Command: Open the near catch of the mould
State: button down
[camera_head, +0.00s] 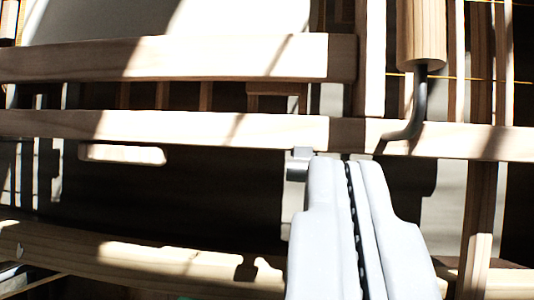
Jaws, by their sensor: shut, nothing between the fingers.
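My gripper (347,166) comes up from the bottom right of centre, its two pale fingers shut together and empty. Its tips are at the lower edge of a long wooden bar (220,128); I cannot tell whether they touch it. A small grey metal piece (298,163), perhaps the near catch, sits just left of the fingertips under the bar. The left finger partly hides it, and whether it is open or shut is unclear. Wooden bars with a slot, perhaps the mould's frame, cross the view.
A wooden handle (421,32) with a bent dark metal rod (418,108) hangs right of my gripper, in front of the bar. An upper wooden bar (180,57) runs above. A lower beam (130,257) crosses at bottom left. Hard shadows darken the space between.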

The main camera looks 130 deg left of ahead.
aim_at(302, 167)
jog(key=shift+w+a+f+g, duration=0.15)
jog(key=shift+a+f, duration=0.15)
jog(key=shift+f, duration=0.4)
jog(key=shift+s+a+f+g, duration=0.15)
jog(key=shift+a+f, duration=0.1)
jog(key=shift+f, duration=0.4)
jog(key=shift+w, duration=0.1)
jog(key=shift+f, duration=0.1)
jog(key=shift+w+a+f, duration=0.2)
jog(key=shift+w+f, duration=0.15)
jog(key=shift+f, duration=1.1)
jog(key=shift+w+a+f, duration=0.25)
jog(key=shift+w+f, duration=0.05)
jog(key=shift+f, duration=1.2)
jog(key=shift+w+a+f, duration=0.2)
jog(key=shift+w+f, duration=0.15)
jog(key=shift+f, duration=1.1)
jog(key=shift+s+d+f, duration=0.2)
jog(key=shift+s+d, duration=0.1)
jog(key=shift+s, duration=0.25)
